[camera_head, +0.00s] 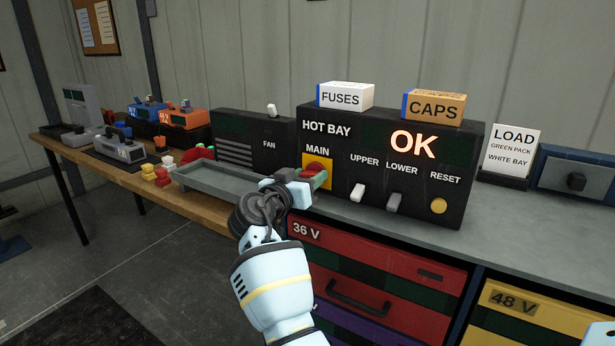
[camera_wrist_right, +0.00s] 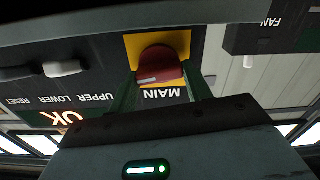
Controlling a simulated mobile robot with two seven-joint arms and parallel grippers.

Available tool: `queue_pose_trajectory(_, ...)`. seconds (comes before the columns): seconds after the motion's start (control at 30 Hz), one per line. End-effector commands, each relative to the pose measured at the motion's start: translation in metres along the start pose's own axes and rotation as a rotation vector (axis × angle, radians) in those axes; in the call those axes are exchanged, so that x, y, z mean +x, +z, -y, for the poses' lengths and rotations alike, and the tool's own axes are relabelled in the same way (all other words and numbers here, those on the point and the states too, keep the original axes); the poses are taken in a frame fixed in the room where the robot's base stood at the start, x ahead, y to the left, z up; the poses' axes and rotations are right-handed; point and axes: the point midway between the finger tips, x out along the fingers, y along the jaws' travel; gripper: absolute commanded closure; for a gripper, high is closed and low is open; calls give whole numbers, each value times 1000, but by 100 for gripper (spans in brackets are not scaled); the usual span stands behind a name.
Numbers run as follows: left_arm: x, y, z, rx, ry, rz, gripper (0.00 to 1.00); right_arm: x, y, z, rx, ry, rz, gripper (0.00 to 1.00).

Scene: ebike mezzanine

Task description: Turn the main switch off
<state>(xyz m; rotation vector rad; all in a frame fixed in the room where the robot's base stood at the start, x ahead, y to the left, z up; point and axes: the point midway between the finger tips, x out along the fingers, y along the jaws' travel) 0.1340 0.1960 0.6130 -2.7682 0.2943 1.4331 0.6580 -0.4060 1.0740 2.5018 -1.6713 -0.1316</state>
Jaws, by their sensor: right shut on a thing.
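The main switch is a red knob (camera_head: 314,167) on a yellow plate under the word MAIN on the black HOT BAY panel (camera_head: 340,204). The panel's display reads OK in lit letters. My right gripper (camera_head: 316,178) is at the knob, its fingers closed on it. In the right wrist view, which is upside down, the red knob (camera_wrist_right: 160,66) sits between the two green fingers of my right gripper (camera_wrist_right: 161,80). The gripper partly covers the knob and plate in the head view. My left gripper is not in view.
UPPER and LOWER levers (camera_head: 357,192) and a yellow RESET button (camera_head: 438,206) sit right of the knob. FUSES (camera_head: 345,95) and CAPS (camera_head: 433,106) boxes stand on the panel. A grey tray (camera_head: 222,178) lies left, near my wrist. Bench space at right front is clear.

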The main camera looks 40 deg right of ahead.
Motion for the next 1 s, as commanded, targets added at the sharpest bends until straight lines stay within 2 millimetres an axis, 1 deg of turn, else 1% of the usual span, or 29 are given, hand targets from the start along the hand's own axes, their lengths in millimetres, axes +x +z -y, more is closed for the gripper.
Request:
queue_pose_trajectory(0.47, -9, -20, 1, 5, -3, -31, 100, 0, -4, 1, -436, 1, -3, 74)
queue_pose_trajectory(1.0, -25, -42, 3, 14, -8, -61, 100, 0, -4, 2, -948, 3, -4, 74)
